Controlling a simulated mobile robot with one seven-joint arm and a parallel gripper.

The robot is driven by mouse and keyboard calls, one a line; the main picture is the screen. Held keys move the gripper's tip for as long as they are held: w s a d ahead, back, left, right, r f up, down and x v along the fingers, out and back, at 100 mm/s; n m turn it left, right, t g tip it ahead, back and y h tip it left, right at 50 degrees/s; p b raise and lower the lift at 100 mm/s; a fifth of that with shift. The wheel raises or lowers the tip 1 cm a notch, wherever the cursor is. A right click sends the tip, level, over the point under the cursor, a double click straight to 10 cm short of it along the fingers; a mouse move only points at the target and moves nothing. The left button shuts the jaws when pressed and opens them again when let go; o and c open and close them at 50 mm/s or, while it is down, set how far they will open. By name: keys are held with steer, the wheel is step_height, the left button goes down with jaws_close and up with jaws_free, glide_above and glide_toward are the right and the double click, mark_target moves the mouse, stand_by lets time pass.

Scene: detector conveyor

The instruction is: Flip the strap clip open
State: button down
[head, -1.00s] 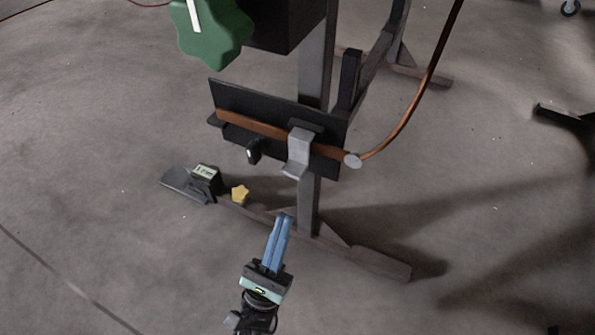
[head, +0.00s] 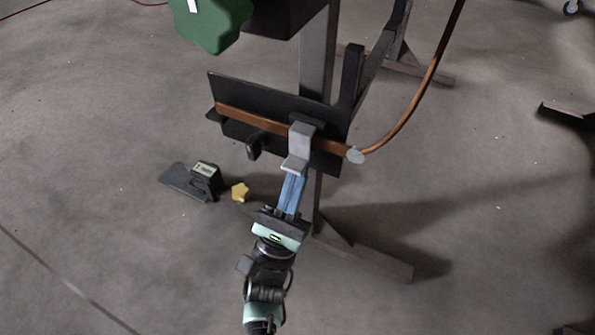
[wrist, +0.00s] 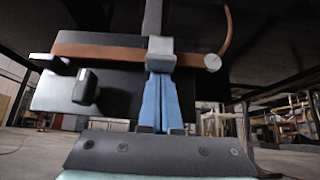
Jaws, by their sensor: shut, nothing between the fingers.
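The strap clip (head: 301,142) is a light grey bent piece over a brown strap (head: 253,124) on a black plate (head: 240,95). Its lower lip juts out toward me. The clip also shows in the wrist view (wrist: 161,54). My gripper (head: 293,178) has blue fingers, closed together and empty. Their tips are right under the clip's lower lip in the head view. In the wrist view the fingertips (wrist: 160,80) reach the clip's lower edge, which hides their very ends. I cannot tell whether they touch it.
A black knob (head: 255,146) sticks out of the plate left of the clip. The strap runs right to a round grey end (head: 356,155) with a cable rising from it. A yellow star piece (head: 240,192) and a dark pedal-like device (head: 195,181) lie on the floor.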

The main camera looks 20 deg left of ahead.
steer(key=shift+s+r+g+p, duration=0.2)
steer(key=shift+g+p, duration=0.4)
steer(key=shift+p, duration=0.6)
steer(key=shift+s+g+p, duration=0.2)
steer(key=shift+g+p, duration=0.3)
steer(key=shift+p, duration=0.3)
